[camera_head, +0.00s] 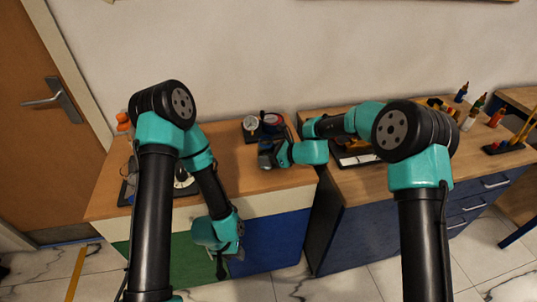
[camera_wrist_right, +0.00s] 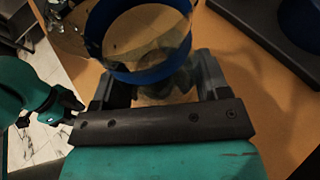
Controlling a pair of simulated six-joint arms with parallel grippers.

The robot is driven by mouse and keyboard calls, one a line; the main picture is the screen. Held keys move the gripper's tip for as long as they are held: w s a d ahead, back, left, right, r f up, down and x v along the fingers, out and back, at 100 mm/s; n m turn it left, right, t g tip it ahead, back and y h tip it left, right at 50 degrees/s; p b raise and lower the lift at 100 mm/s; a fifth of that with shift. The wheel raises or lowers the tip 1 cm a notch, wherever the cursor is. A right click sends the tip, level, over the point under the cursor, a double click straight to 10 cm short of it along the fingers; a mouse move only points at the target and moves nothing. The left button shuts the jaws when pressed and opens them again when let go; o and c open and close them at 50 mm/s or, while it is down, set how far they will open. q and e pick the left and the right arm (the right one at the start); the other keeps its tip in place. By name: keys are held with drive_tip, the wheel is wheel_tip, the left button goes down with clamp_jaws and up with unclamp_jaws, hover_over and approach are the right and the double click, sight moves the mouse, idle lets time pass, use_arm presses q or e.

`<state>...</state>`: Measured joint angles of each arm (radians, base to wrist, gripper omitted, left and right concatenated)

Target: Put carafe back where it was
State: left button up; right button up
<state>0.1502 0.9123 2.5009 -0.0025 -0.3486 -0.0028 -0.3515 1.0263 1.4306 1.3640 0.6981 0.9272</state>
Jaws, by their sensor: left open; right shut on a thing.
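The carafe, a clear round vessel with a blue band (camera_wrist_right: 150,75), sits between the fingers of my right gripper (camera_wrist_right: 158,88) in the right wrist view. My right gripper is shut on it, low over the wooden top.
A dark tray (camera_wrist_right: 250,25) lies beside the carafe; in the head view a round gauge (camera_head: 250,123) and a reddish round thing (camera_head: 272,119) stand there. Another dial (camera_head: 182,178) is at left, partly behind my left arm. The right cabinet (camera_head: 345,190) holds bottles and a white-topped item.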

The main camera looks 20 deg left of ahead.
drive_tip(key=o, duration=1.1)
drive_tip(key=shift+f, duration=0.15)
drive_tip(key=shift+r, duration=0.2)
drive_tip(key=v, duration=1.2)
